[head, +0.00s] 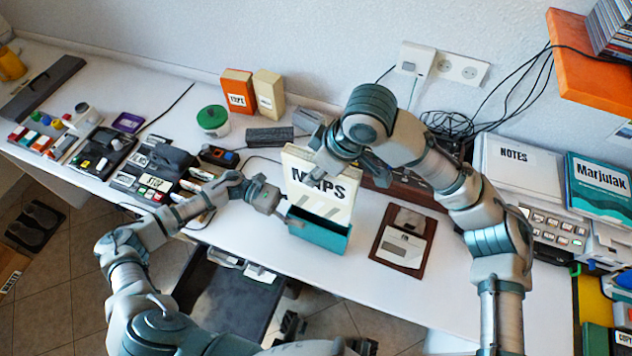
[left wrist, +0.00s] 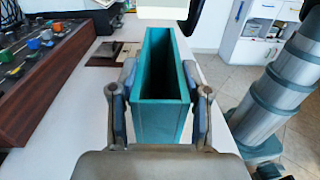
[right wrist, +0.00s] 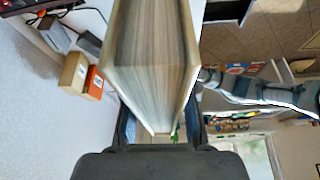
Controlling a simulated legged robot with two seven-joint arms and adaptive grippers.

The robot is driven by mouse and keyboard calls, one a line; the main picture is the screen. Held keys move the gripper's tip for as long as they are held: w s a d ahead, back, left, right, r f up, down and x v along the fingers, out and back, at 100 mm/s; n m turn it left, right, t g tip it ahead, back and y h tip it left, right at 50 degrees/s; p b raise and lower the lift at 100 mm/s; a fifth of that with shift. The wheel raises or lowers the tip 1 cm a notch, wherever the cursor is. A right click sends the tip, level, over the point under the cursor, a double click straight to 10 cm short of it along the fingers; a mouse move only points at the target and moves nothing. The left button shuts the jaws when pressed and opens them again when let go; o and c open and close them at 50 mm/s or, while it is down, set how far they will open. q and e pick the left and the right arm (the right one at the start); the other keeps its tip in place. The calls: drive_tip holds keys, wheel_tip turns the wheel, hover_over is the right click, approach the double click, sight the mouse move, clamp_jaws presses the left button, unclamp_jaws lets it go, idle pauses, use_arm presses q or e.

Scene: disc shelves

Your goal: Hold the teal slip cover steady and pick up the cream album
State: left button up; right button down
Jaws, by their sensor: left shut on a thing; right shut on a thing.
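The cream album (head: 318,192), marked MAPS, is upright above the teal slip cover (head: 320,233) in the head view. My right gripper (head: 338,158) is shut on the album's upper part; the album's page edges (right wrist: 152,62) fill the middle of the right wrist view. My left gripper (head: 284,208) is shut on the near left end of the slip cover, with one finger on each side. In the left wrist view the slip cover (left wrist: 162,115) stands upright, its open top showing a dark, empty inside. The album's pale lower edge (left wrist: 175,12) shows above it.
A brown panel with a white device (head: 403,240) lies right of the cover. Black desk devices (head: 160,165) stand to the left. Orange (head: 238,91) and cream boxes (head: 269,94) stand by the wall. An orange shelf (head: 590,65) overhangs the right side.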

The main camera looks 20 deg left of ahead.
idle(0.3)
use_arm(q)
drive_tip(key=o, duration=1.2)
drive_tip(key=shift+o, duration=0.2)
drive_tip(key=shift+a, duration=0.1)
drive_tip(key=w+a, duration=0.1)
drive_tip(key=a, duration=1.1)
drive_tip(key=shift+f, duration=0.15)
